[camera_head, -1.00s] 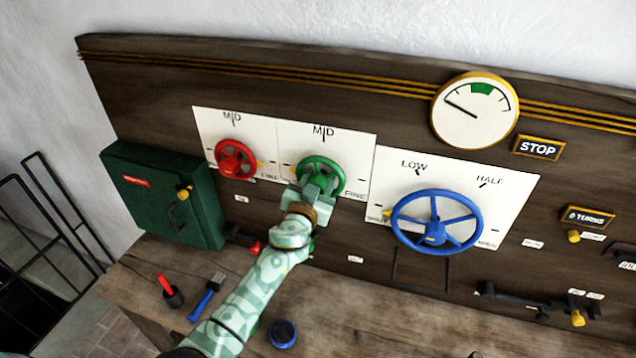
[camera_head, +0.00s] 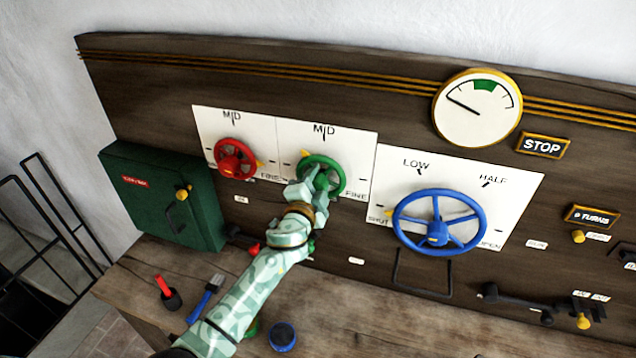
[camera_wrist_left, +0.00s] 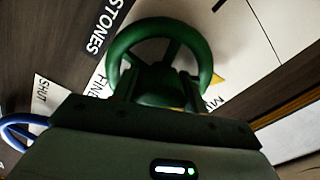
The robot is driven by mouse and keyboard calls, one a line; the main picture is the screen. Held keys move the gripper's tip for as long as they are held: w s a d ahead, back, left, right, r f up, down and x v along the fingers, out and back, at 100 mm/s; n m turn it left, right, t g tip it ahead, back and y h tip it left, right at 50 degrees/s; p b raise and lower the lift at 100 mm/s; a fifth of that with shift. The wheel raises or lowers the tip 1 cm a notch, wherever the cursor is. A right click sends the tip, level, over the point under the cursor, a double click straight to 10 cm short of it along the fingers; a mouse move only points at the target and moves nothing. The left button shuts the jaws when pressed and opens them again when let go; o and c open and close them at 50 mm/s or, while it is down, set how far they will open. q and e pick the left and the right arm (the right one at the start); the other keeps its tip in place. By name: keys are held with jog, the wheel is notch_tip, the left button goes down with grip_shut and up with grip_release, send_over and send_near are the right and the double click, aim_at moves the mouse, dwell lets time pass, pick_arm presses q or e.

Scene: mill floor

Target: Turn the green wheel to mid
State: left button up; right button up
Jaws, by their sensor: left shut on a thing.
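The green wheel (camera_head: 340,171) is mounted on a white panel on the dark wooden board, right of the red wheel. A MID mark (camera_head: 325,132) is above it and a FINE label is at its lower right. A yellow pointer (camera_head: 305,153) shows at the wheel's upper left, left of the MID mark. My left gripper (camera_head: 318,184) is shut on the green wheel, around its hub area, and hides the lower left part. In the left wrist view the green wheel (camera_wrist_left: 205,50) sits between the fingers, with yellow (camera_wrist_left: 217,80) beside it. My right gripper is not in view.
The red wheel (camera_head: 234,150) is close on the left and the large blue wheel (camera_head: 474,237) on the right. A green box (camera_head: 150,205) is at the far left. A brush (camera_head: 207,297), a cup with a red tool (camera_head: 171,299) and a blue lid (camera_head: 283,336) are on the bench.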

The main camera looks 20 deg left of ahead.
pick_arm(q)
jog(key=m, duration=0.2)
jog(key=shift+m, duration=2.4)
jog(key=shift+r, duration=0.1)
jog(key=o, duration=1)
jog(key=shift+s, duration=0.4)
jog(key=s, duration=1.5)
jog(key=shift+s+a, duration=0.2)
jog(key=shift+a, duration=0.1)
jog(key=shift+f, duration=0.2)
